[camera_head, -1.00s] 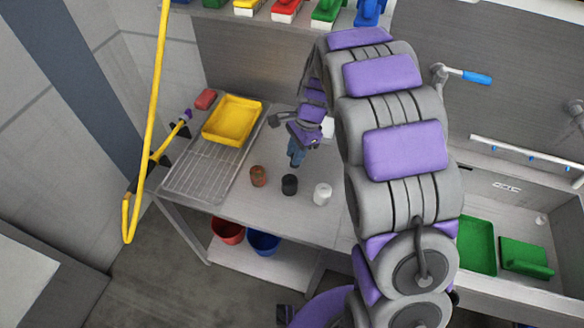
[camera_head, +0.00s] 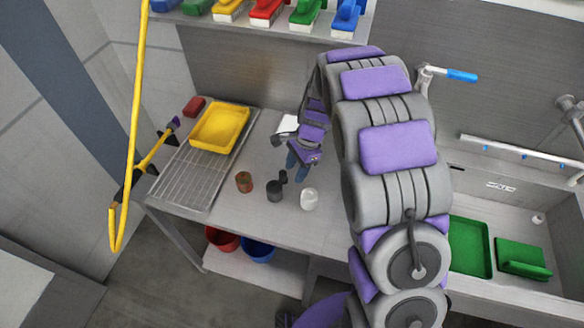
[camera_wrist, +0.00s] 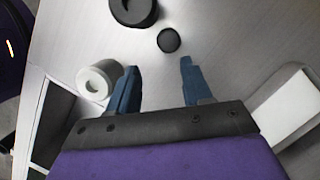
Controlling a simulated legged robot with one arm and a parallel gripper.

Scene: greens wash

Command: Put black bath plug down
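The black bath plug looks to be the small dark round piece (camera_head: 283,177) on the grey worktop, just behind a black cylinder (camera_head: 275,193). In the wrist view the plug (camera_wrist: 168,40) lies apart from the hollow black cylinder (camera_wrist: 133,10), beyond my fingertips. My gripper (camera_head: 298,172) is to the right of the plug, pointing down. In the wrist view its blue fingers (camera_wrist: 158,68) are spread with nothing between them. A white hollow cylinder (camera_wrist: 100,80) stands left of the fingers; it also shows in the head view (camera_head: 309,199).
A brown cylinder (camera_head: 244,182) stands left of the black one. A yellow tray (camera_head: 219,127) sits on a wire rack (camera_head: 187,182) at left, near a red block (camera_head: 194,106). A white block (camera_wrist: 285,110) is right of my gripper. The sink with green items (camera_head: 470,247) is at right.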

